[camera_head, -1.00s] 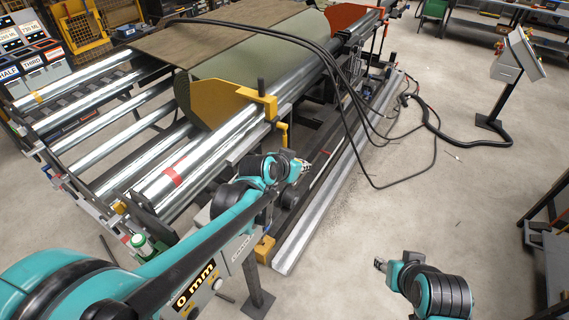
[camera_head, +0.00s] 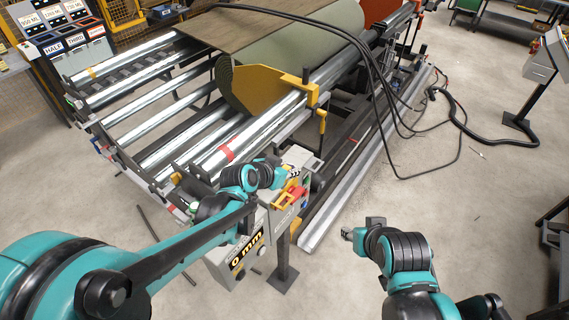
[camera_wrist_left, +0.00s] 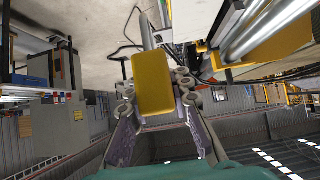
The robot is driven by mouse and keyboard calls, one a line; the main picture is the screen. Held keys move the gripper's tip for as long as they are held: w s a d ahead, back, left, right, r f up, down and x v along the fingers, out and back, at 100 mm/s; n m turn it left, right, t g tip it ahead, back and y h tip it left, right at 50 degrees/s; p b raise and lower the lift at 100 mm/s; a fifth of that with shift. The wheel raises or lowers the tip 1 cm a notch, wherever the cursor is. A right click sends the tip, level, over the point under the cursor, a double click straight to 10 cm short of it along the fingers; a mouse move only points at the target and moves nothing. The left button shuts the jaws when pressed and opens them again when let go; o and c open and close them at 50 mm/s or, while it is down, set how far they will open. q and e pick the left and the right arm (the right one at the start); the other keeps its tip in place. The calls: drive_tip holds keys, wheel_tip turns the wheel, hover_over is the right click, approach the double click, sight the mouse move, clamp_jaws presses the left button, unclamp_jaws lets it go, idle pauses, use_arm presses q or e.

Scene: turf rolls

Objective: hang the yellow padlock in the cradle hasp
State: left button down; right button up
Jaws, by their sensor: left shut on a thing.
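The yellow padlock (camera_wrist_left: 153,82) sits between the fingers of my left gripper (camera_wrist_left: 156,92) in the left wrist view, its yellow body facing the camera. The left gripper is shut on it. In the head view my left gripper (camera_head: 290,174) is at the upper part of the grey cradle control box (camera_head: 215,266), beside red and yellow parts (camera_head: 291,194). The padlock is not clearly distinguishable there. I cannot make out the cradle hasp for certain. My right gripper (camera_head: 348,234) is over the floor, away from the box; its finger opening is too small to judge.
The roller cradle (camera_head: 190,103) with a green turf roll (camera_head: 290,60) and yellow end plate (camera_head: 262,92) stands behind the box. The box's post (camera_head: 283,262) rises from the floor. Black cables (camera_head: 397,110) hang over the cradle.

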use_arm(q)
drive_tip(key=shift+d, duration=0.1)
drive_tip(key=shift+f, duration=0.1)
drive_tip(key=b, duration=0.6)
hover_over(289, 195)
wheel_tip(289, 195, down, 6)
drive_tip(key=shift+d+r, duration=0.1)
drive_tip(key=shift+d, duration=0.05)
idle(1.7)
drive_tip(key=shift+f+b, duration=2.25)
drive_tip(key=shift+f, duration=0.25)
drive_tip(key=c, duration=1.3)
unclamp_jaws()
drive_tip(key=shift+s+r, duration=0.1)
